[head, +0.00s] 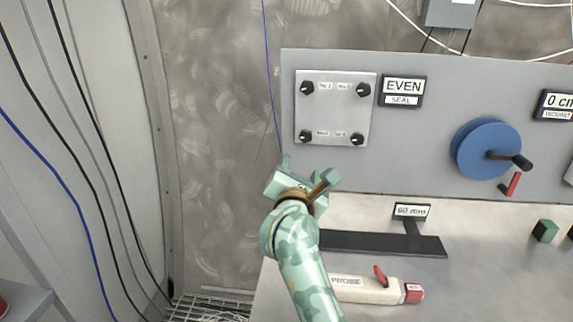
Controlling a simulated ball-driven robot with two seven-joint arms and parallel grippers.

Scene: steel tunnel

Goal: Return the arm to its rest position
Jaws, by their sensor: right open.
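My right arm (305,275), patterned in pale green, reaches up from the bottom middle of the head view. My right gripper (306,175) is open, with its fingers apart and nothing seen between them. It appears in front of the grey panel's lower left edge, below the square metal plate (350,90) with several black knobs. I cannot tell how far it is from the panel. My left gripper is not in view.
A bench (480,290) holds a black stand (430,246) marked 60 mm, a cream probe (365,290) partly behind my arm, and a green block (545,231). The panel (430,150) bears a blue crank wheel (485,148). Cables (60,190) hang at left.

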